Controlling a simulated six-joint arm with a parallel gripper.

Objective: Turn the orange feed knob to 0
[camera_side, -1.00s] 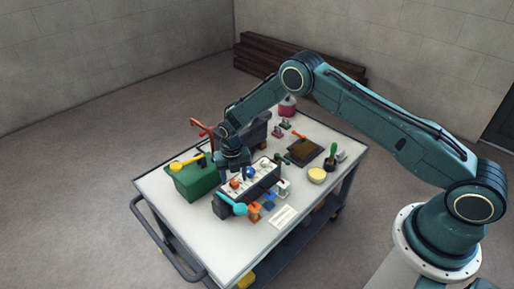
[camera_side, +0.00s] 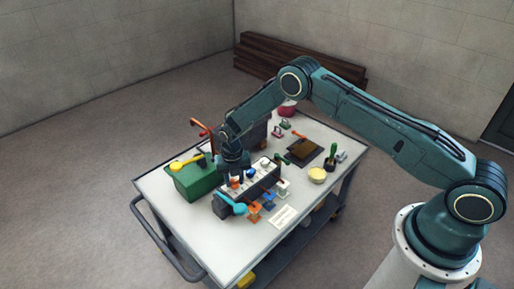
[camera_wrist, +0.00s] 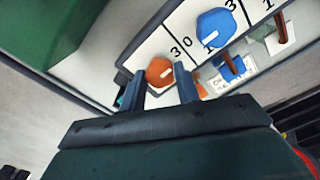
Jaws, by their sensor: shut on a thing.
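The orange feed knob (camera_wrist: 159,71) shows between the two fingers of my gripper (camera_wrist: 162,88) in the wrist view. The fingers are shut on it from both sides. A short pale mark shows on the knob's top; I cannot tell exactly which number it faces. In the side view my gripper (camera_side: 234,172) is down at the near left end of the panel box, and hides most of the knob.
A blue knob (camera_wrist: 216,27) with a white pointer sits beside the orange one. A green box (camera_side: 196,182) with a yellow-handled thing stands close left of my gripper. Orange, blue and white small levers (camera_side: 268,205) line the box's front.

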